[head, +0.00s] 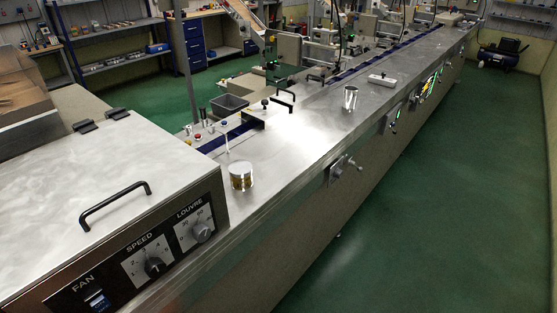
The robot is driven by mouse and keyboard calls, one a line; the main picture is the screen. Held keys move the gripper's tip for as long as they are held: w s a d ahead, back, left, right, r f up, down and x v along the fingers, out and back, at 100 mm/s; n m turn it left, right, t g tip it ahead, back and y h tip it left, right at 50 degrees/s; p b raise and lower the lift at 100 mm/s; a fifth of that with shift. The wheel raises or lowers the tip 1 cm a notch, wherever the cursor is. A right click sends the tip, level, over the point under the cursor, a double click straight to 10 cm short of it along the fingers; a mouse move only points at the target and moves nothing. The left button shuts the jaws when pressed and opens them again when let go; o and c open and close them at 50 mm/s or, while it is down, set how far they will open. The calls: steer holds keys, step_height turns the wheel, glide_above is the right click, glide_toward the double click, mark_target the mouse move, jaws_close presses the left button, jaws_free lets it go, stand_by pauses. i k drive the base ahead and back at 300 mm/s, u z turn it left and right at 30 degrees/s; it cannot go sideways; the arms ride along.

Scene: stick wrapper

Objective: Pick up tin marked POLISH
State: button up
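A short round tin (241,176) with a pale lid and a brownish-gold band stands upright on the steel machine top, just right of the control box. Any lettering on it is too small to read, so I cannot tell if it says POLISH. A shiny metal cup or can (350,98) stands farther along the same top, near its front edge. My gripper is not in view.
The control box (95,195) with a black handle and FAN, SPEED and LOUVRE controls stands left of the tin. A pale block (382,80) lies beyond the cup. Green floor (440,200) at right is clear.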

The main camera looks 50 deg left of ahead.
mark_target(241, 174)
steer(key=i, duration=1.05)
steer(key=u, duration=4.05)
steer(key=i, duration=0.5)
steer(key=u, duration=0.05)
